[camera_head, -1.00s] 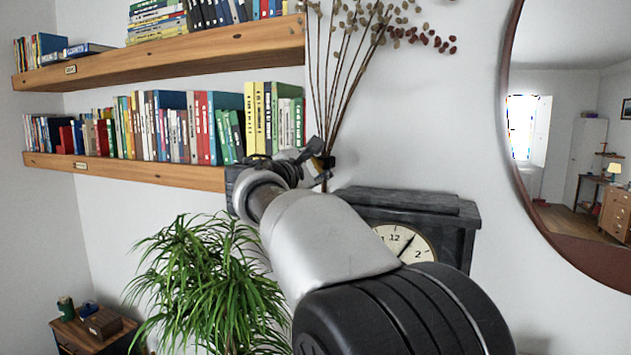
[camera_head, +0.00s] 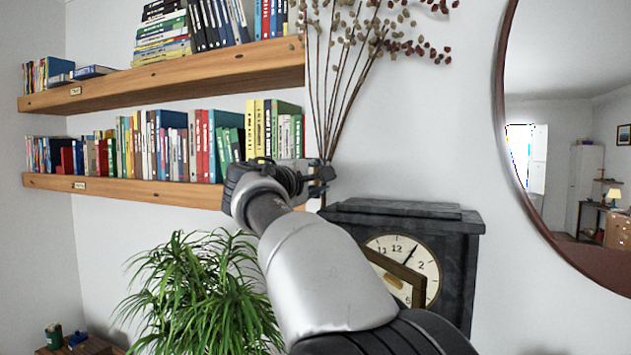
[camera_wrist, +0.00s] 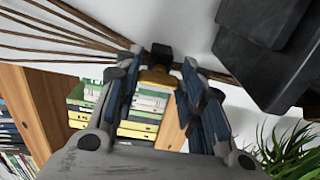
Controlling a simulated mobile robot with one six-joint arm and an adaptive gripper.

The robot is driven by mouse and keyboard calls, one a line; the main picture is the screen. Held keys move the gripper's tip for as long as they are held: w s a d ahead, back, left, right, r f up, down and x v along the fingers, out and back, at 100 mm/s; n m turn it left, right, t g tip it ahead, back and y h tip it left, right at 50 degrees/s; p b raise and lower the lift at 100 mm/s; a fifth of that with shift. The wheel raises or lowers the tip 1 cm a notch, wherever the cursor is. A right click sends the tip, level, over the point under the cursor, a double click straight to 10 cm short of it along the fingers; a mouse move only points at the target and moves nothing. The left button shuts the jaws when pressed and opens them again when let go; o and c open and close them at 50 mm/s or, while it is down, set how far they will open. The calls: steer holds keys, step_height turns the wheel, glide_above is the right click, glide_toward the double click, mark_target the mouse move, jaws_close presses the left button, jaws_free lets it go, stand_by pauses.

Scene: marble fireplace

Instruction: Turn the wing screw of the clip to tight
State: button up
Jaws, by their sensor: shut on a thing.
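In the wrist view, the dark clip (camera_wrist: 161,52) sits by the gathered dry stems, just beyond my fingertips. A brass-coloured wing screw (camera_wrist: 157,76) points from it towards my gripper (camera_wrist: 158,88). My two fingers are on either side of the screw and shut on it. In the camera_head view, my gripper (camera_head: 320,178) is at the foot of the dry stems, left of and above the clock. The wing screw cannot be made out there, hidden by my gripper. I cannot tell how far the screw is turned.
Dry stems (camera_head: 345,85) fan upward above my gripper. A wooden shelf (camera_head: 150,192) with books ends close to its left. A dark mantel clock (camera_head: 455,255) stands lower right, partly behind my arm. A leafy plant (camera_head: 200,290) is below, and a round mirror (camera_head: 500,130) hangs right.

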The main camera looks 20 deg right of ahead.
stand_by(0.3)
steer(key=o, duration=1.1)
steer(key=v, duration=1.2)
